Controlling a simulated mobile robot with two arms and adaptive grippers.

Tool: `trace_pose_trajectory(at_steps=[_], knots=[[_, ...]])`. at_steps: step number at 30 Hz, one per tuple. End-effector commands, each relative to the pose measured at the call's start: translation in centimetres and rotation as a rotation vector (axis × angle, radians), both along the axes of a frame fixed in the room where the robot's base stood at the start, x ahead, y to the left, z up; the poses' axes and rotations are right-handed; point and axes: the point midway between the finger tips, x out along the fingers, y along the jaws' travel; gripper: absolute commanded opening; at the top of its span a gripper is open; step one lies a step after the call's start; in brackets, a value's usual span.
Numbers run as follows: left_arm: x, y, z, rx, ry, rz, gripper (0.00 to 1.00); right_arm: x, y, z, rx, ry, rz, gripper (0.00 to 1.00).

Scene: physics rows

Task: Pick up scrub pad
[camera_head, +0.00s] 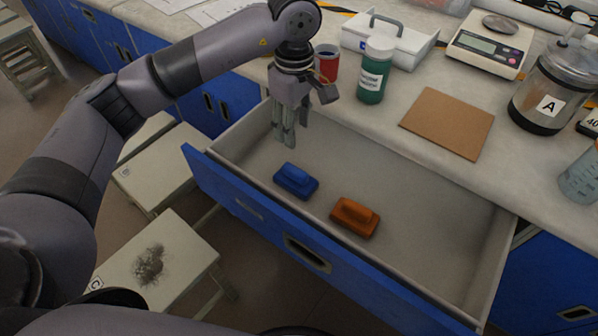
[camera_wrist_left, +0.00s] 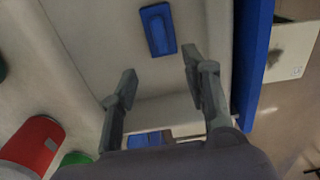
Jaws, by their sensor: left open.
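In the head view, a blue pad-like block with a raised grip (camera_head: 296,181) lies in the open drawer, near its left front. An orange block of the same shape (camera_head: 355,217) lies to its right. I cannot tell which one is the scrub pad. My left gripper (camera_head: 284,143) points down over the drawer's left end, above and behind the blue block, open and empty. In the left wrist view, the blue block (camera_wrist_left: 158,29) lies beyond the parted fingertips (camera_wrist_left: 159,62), apart from them. The orange block does not show there. My right gripper is not in view.
The drawer (camera_head: 430,225) has raised walls and a blue front; its right part is bare. On the counter stand a red cup (camera_head: 327,64), a green-labelled bottle (camera_head: 374,72), a brown board (camera_head: 447,123) and a scale (camera_head: 490,43). A stool (camera_head: 185,262) bears a dark smudge-like patch.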

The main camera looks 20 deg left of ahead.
Motion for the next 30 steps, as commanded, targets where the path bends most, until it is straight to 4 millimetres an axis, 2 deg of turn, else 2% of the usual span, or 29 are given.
trace_pose_trajectory(at_steps=[1, 6, 12, 22, 30], knots=[[-0.1, 0.0, -1.4, 0.0, 0.005, 0.0, 0.43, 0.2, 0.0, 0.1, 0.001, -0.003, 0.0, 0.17], [-0.1, 0.0, -5.2, -0.002, 0.005, 0.0, 0.43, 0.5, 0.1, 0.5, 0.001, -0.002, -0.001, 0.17], [-0.1, -0.1, -8.8, -0.004, 0.004, 0.0, 0.43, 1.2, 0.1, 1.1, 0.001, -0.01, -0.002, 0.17], [-0.1, -0.1, -11.0, -0.005, 0.004, 0.001, 0.43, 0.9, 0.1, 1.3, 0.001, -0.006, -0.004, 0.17], [0.0, 0.0, -14.8, -0.006, 0.003, 0.0, 0.43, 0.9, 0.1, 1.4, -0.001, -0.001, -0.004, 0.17]])
